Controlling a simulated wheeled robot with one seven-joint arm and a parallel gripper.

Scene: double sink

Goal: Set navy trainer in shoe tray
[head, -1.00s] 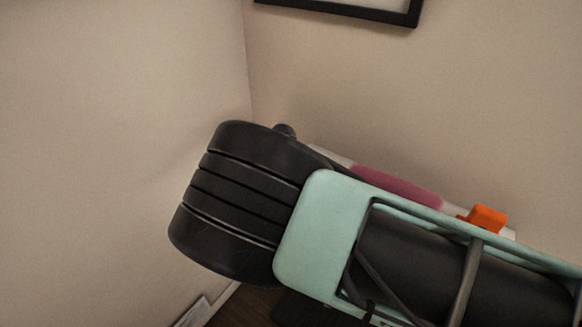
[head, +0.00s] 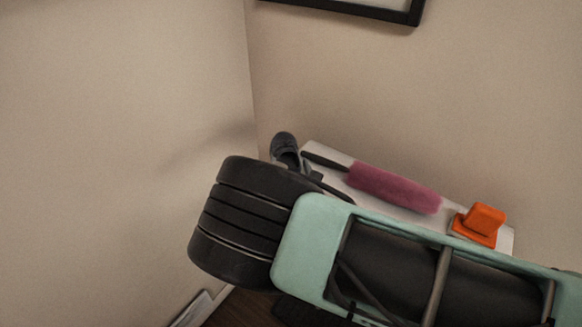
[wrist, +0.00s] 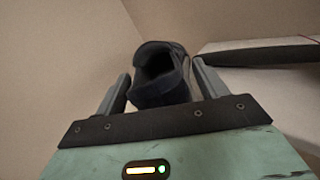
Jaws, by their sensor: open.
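The navy trainer (head: 284,147) shows in the head view at the left end of a white surface, partly hidden by my arm. In the wrist view the dark trainer (wrist: 162,92) lies between the two fingers, its opening facing the camera. My gripper (wrist: 161,70) is open, with one finger on each side of the trainer. Small gaps show beside it, and I cannot tell if either finger touches it. I cannot make out a shoe tray for sure; a dark flat thing (head: 292,313) lies low on the floor, mostly covered.
The white surface (head: 325,153) stands against the back wall and holds a pink duster (head: 395,189) with a dark handle and an orange object (head: 479,222). Walls meet in a corner just behind the trainer. A picture frame (head: 360,8) hangs above.

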